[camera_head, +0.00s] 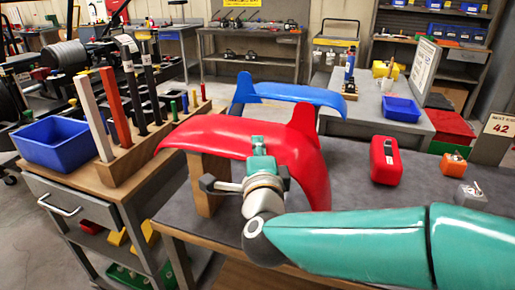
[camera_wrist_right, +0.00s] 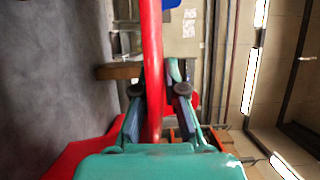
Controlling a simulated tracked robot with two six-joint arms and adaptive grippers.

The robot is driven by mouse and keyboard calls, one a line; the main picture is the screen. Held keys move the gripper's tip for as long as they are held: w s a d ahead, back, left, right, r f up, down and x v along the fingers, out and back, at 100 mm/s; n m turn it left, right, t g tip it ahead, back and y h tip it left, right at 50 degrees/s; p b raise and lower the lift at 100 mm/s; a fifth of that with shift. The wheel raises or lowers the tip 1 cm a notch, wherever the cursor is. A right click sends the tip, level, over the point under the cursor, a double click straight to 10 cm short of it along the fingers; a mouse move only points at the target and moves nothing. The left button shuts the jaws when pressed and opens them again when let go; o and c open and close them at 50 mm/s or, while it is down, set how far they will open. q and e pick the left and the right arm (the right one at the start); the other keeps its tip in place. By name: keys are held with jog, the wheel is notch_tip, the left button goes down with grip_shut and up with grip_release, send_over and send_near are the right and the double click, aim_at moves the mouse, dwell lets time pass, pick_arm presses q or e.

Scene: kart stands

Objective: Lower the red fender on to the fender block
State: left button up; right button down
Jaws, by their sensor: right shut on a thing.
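The red fender (camera_head: 225,133) is a curved shell with an upright fin, over the dark table in the head view. My right gripper (camera_head: 262,152) is shut on it near the middle; in the right wrist view the red fender (camera_wrist_right: 152,50) runs between the two fingers (camera_wrist_right: 158,105). The wooden fender block (camera_head: 205,190) stands upright on the table under the fender's left part. Its top is hidden by the fender, so I cannot tell whether they touch. A brown wooden piece, likely the block (camera_wrist_right: 118,71), shows left of the fender in the wrist view. My left gripper is not in view.
A blue fender (camera_head: 300,94) stands behind the red one. A red case (camera_head: 385,160), an orange item (camera_head: 454,163) and a grey item (camera_head: 470,195) sit to the right on the table. A wooden rack (camera_head: 150,150) of upright bars and a blue bin (camera_head: 55,143) stand left.

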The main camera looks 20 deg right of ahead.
jog(key=shift+r, duration=0.1)
jog(key=c, duration=1.2)
grip_release()
jog(key=shift+f+b, duration=0.25)
jog(key=shift+b, duration=0.1)
jog(key=shift+s+a, duration=0.25)
jog(key=shift+s, duration=0.1)
jog(key=shift+s+a, duration=0.3)
jog(key=shift+s, duration=0.15)
jog(key=shift+s, duration=0.1)
jog(key=shift+s+a+b, duration=0.25)
jog(key=shift+s+a, duration=0.35)
jog(key=shift+s, duration=0.2)
jog(key=shift+s+a+b, duration=0.2)
jog(key=shift+s+a, duration=0.4)
jog(key=shift+s, duration=0.15)
